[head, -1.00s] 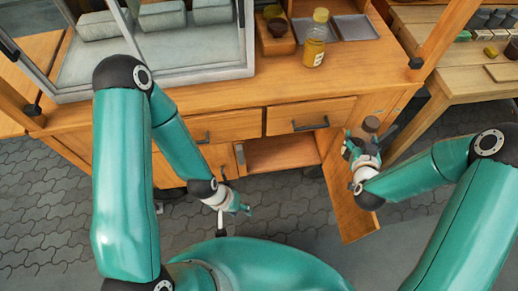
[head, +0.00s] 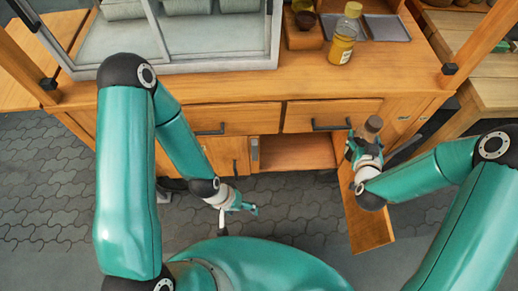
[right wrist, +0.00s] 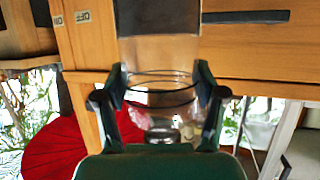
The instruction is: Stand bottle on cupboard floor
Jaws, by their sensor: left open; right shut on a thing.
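My right gripper (head: 362,143) is shut on a clear bottle with a brownish-grey top (head: 373,126). In the right wrist view the clear bottle (right wrist: 160,62) sits between both fingers. In the head view most of its body is hidden by the gripper. The cupboard's open compartment (head: 296,153) is left of the gripper, under the drawers. Its bare wooden floor shows. The open cupboard door (head: 368,218) lies below the right gripper in the picture. My left gripper (head: 248,209) is open and empty, in front of the cupboard's left part.
A bottle of yellow liquid (head: 344,36) stands on the counter (head: 230,92) beside a metal tray (head: 388,28). A glass case (head: 205,40) stands on the counter's left. Drawers with a dark handle (head: 330,124) sit above the opening. Paving lies in front.

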